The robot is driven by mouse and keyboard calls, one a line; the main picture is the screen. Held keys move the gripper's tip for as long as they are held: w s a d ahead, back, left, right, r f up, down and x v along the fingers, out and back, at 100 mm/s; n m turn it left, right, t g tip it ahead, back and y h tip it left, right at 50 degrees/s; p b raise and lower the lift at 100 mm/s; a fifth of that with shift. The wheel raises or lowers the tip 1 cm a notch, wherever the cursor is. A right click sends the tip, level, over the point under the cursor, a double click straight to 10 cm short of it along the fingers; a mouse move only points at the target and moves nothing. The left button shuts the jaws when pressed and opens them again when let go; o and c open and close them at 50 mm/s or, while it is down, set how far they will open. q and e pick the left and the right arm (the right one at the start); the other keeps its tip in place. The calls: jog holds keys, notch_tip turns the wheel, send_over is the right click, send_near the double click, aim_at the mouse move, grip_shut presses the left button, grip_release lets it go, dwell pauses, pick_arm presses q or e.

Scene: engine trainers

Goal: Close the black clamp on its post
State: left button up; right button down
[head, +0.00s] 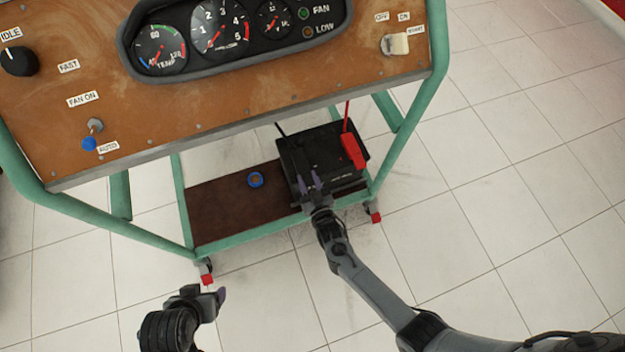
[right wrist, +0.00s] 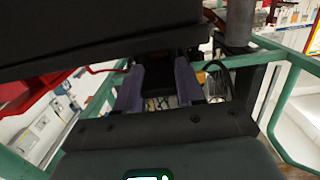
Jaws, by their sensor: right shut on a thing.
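The black battery (head: 318,148) sits on the trolley's lower shelf, under the panel. My right gripper (head: 314,180) reaches over the near side of the battery. Its purple-grey fingers also show in the right wrist view (right wrist: 160,72), a little apart, below a large dark body. The gripper is shut on what I take to be the black clamp, but the clamp's outline is lost against the black battery. I cannot tell how it sits relative to its post. My left gripper (head: 207,300) is at the lower left, away from the battery; its jaw opening is unclear.
A red clamp (head: 352,151) with a red cable is at the battery's right side. The wooden gauge panel (head: 240,95) overhangs the shelf. Green frame tubes (head: 408,135) stand beside it.

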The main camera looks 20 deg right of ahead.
jog(key=shift+s+f, duration=0.15)
jog(key=shift+f, duration=0.2)
jog(key=c, duration=0.9)
grip_release()
jog(key=shift+c, duration=0.2)
jog(key=shift+o, duration=1.3)
jog(key=shift+r, duration=0.15)
jog(key=shift+s+r, duration=0.15)
jog(key=s+p, duration=0.5)
jog(key=s, duration=0.5)
jog(key=shift+s+d+r, duration=0.15)
jog(key=shift+d+r, duration=0.15)
jog(key=shift+d, duration=0.05)
